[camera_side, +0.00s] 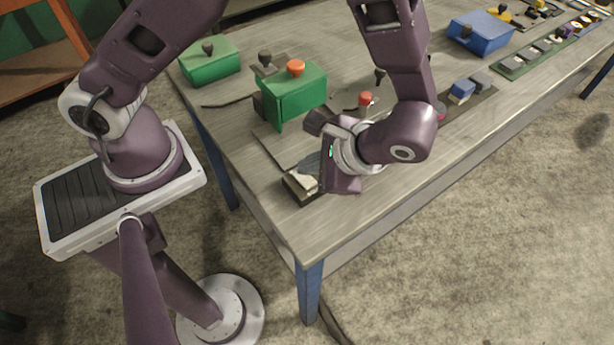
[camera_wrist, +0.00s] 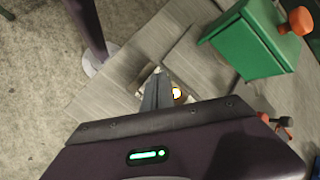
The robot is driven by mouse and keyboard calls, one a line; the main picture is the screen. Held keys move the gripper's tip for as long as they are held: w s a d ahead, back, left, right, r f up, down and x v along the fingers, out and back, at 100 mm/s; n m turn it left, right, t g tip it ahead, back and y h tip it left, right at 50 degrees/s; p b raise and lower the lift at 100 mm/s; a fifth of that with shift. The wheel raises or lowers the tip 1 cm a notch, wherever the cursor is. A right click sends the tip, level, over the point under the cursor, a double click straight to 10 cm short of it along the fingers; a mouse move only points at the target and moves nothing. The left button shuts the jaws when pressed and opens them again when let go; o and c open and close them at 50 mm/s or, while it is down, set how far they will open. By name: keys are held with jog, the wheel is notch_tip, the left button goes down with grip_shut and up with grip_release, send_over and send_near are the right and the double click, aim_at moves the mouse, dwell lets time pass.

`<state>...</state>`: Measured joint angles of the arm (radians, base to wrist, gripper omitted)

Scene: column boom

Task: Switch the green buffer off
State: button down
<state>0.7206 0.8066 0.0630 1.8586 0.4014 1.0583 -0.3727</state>
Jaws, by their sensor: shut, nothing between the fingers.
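A green box-shaped machine (camera_side: 297,92) with an orange knob on top stands on the bench; it also shows at the upper right of the wrist view (camera_wrist: 250,42). A second green box (camera_side: 210,62) with a dark knob stands farther left, and I cannot tell which is the buffer. My gripper (camera_side: 312,178) is low over the bench's near corner, at a small dark-edged box (camera_side: 299,190) with a pale top. In the wrist view my gripper (camera_wrist: 157,76) is shut and empty, its fingertips over that small box. A glowing amber light shows just right of the fingers. Contact cannot be told.
A red knob (camera_side: 365,97) stands just behind my wrist. The bench's (camera_side: 345,222) front edge is close to my gripper.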

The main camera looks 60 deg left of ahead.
aim_at(307, 177)
jog(key=shift+f, duration=0.1)
dwell(0.3)
jog(key=shift+f, duration=0.5)
dwell(0.6)
jog(key=shift+r, duration=0.6)
jog(key=shift+a+r, duration=0.2)
jog(key=shift+r, duration=1.05)
jog(key=shift+a+r, duration=0.2)
jog(key=shift+r, duration=1.05)
